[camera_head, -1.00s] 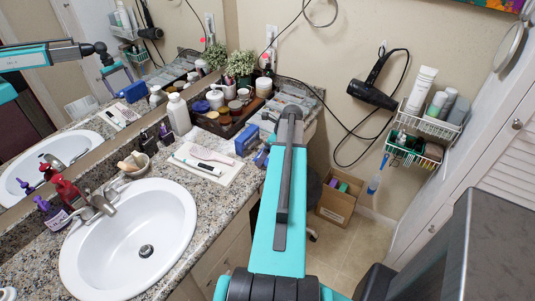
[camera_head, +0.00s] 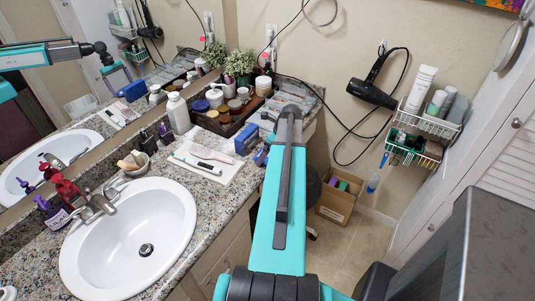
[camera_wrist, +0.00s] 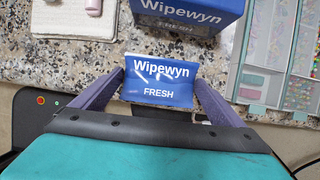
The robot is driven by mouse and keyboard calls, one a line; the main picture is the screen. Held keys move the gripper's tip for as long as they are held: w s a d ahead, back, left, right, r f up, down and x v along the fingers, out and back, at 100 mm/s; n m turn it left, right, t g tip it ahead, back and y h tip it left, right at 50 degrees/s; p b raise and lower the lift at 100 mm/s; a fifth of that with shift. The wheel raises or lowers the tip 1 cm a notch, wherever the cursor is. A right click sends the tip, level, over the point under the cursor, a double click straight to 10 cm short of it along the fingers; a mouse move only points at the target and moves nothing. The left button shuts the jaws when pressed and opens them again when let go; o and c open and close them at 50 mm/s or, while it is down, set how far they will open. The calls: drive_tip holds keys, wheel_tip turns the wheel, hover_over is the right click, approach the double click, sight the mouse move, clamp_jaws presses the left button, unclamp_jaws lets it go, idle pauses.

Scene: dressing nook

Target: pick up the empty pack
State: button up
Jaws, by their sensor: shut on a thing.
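A small blue pack (camera_wrist: 158,90) marked "Wipewyn FRESH" is between the fingers of my gripper (camera_wrist: 160,78) in the wrist view. The fingers press on its left and right sides, so my gripper is shut on it. A larger blue "Wipewyn" box (camera_wrist: 190,14) stands just beyond it and also shows in the head view (camera_head: 246,137). The head view shows my arm reaching over the counter's right end; the arm mostly hides the fingers and the held pack. I cannot tell whether the pack is empty.
The granite counter (camera_wrist: 60,68) holds a white towel (camera_wrist: 65,20) on the left and a divided organizer (camera_wrist: 268,50) on the right. In the head view, a dark tray (camera_head: 225,126) of jars stands behind the blue box. The sink (camera_head: 112,257) is at left.

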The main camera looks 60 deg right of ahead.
drive_tip(key=shift+r, duration=0.1)
drive_tip(key=shift+r+b, duration=0.55)
drive_tip(key=shift+r, duration=0.5)
drive_tip(key=s+a+r+b, duration=0.1)
drive_tip(key=s+a+r, duration=0.1)
drive_tip(key=s+a, duration=0.5)
drive_tip(key=s, duration=0.4)
drive_tip(key=shift+s+a+r, duration=0.15)
drive_tip(key=shift+a+r, duration=0.25)
drive_tip(key=shift+s+a+r+p, duration=0.15)
drive_tip(key=shift+s+p, duration=0.1)
drive_tip(key=shift+p, duration=0.8)
drive_tip(key=shift+s+p, duration=0.1)
drive_tip(key=shift+p, duration=0.3)
drive_tip(key=shift+s+a+p, duration=0.25)
drive_tip(key=shift+s+p, duration=0.05)
drive_tip(key=shift+p, duration=0.9)
drive_tip(key=shift+p, duration=0.35)
